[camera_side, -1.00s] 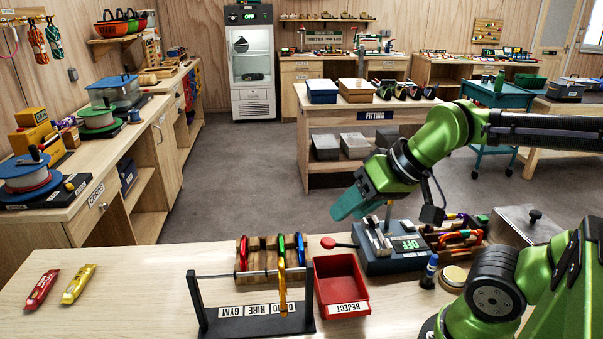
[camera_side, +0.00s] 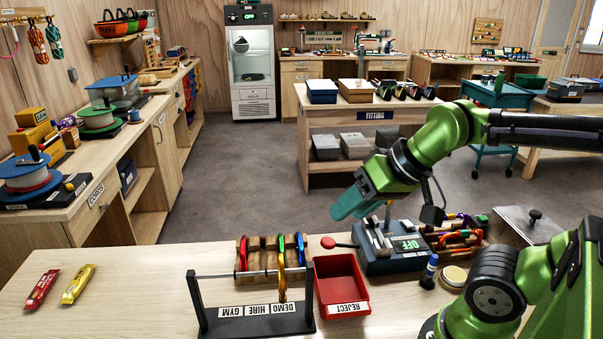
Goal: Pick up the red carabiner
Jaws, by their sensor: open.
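A red carabiner (camera_side: 243,253) stands in the left slot of a wooden rack (camera_side: 263,246) on the near bench. A green and a blue carabiner stand in the rack's right slots, close together. A yellow-orange carabiner (camera_side: 281,274) hangs on the bar of a black stand (camera_side: 240,322) in front of the rack. My gripper (camera_side: 342,208) is up and to the right of the rack, above the bench's back edge, apart from the red carabiner. It is open, and I see nothing held in it; its fingers are seen mostly from the side.
A red reject tray (camera_side: 341,278) sits right of the rack. A blue-grey device (camera_side: 393,252) with a green display stands below my gripper. More coloured carabiners (camera_side: 458,238) lie to its right. Two wrapped bars (camera_side: 78,284) lie at the left; bench between them and the stand is clear.

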